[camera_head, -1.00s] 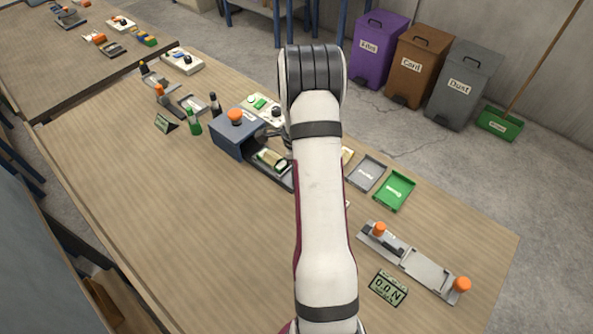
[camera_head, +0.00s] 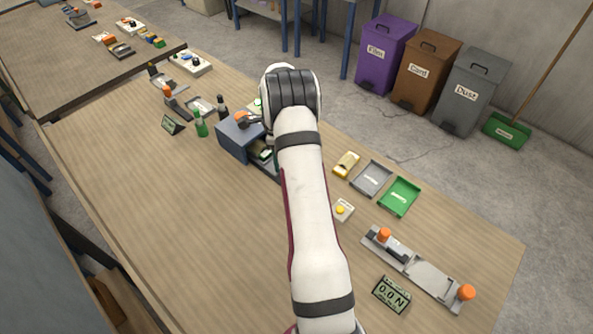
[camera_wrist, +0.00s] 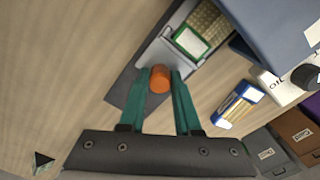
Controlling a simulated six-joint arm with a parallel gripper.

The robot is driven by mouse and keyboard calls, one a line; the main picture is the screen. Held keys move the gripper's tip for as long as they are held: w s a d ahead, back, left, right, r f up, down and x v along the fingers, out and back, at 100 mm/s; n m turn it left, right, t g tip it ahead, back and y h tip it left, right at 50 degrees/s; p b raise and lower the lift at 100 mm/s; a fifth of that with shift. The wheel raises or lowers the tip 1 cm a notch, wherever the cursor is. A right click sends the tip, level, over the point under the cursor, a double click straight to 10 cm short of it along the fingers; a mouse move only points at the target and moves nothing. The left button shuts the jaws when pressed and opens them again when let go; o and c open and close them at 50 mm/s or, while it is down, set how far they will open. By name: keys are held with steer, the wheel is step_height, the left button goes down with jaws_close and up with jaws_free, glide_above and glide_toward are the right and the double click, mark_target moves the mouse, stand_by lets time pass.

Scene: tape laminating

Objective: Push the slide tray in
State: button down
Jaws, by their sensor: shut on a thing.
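The slide tray (camera_wrist: 158,50) is a light grey plate with an upright orange knob (camera_wrist: 160,78) at its outer end. It lies on a dark track (camera_wrist: 122,88) in front of the blue-grey machine housing (camera_wrist: 268,28). A green-framed pale piece (camera_wrist: 190,41) sits on the tray near the housing, with a brown patterned strip beyond it. My gripper (camera_wrist: 161,77) has its teal fingers shut on the orange knob. In the head view the housing (camera_head: 232,140) stands left of my arm, which hides most of the tray and gripper.
A blue and yellow block (camera_wrist: 238,104) lies right of the track in the wrist view. In the head view, a yellow block (camera_head: 346,164), a grey tray (camera_head: 371,179) and a green tray (camera_head: 399,196) lie right of my arm.

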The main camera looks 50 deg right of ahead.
mark_target(267, 153)
steer(key=w, duration=0.5)
steer(key=shift+w, duration=0.1)
steer(key=c, duration=0.6)
jaws_free()
steer(key=shift+r, duration=0.1)
step_height(267, 153, up, 16)
steer(key=shift+f, duration=0.2)
